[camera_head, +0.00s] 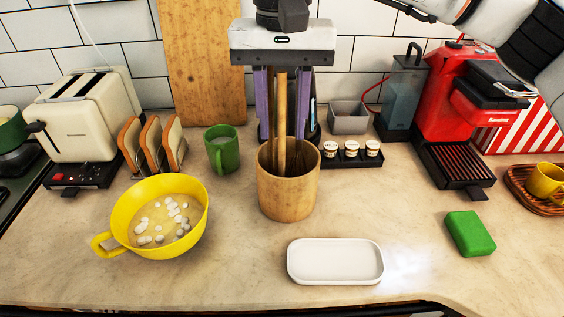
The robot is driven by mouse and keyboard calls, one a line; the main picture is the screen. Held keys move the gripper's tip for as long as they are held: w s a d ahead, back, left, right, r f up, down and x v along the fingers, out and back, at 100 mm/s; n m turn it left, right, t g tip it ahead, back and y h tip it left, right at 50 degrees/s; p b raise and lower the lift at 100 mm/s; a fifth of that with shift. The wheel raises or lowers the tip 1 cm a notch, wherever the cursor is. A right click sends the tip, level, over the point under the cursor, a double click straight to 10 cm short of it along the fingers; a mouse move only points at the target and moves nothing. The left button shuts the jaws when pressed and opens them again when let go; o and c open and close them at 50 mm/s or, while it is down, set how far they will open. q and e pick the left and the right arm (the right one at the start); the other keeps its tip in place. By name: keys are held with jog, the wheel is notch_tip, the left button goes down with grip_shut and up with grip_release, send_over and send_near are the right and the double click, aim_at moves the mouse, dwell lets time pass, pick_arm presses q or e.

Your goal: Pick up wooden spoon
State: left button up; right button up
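The wooden spoon (281,115) stands upright in a round wooden holder (287,198) in the middle of the counter. Its handle shows and its lower end is hidden inside the holder. My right gripper (282,137) comes down from above with its two purple fingers spread apart, one on each side of the handle. Gaps show between the handle and both fingers. My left gripper is not in view.
A yellow pot (158,243) with white pieces stands front left, and a green mug (221,157) left of the holder. A white dish (335,261) lies in front. A tray of small jars (351,158) is behind right. A green sponge (469,233) lies right, with free counter between.

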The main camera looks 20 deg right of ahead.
jog(key=shift+f, duration=0.7)
grip_shut()
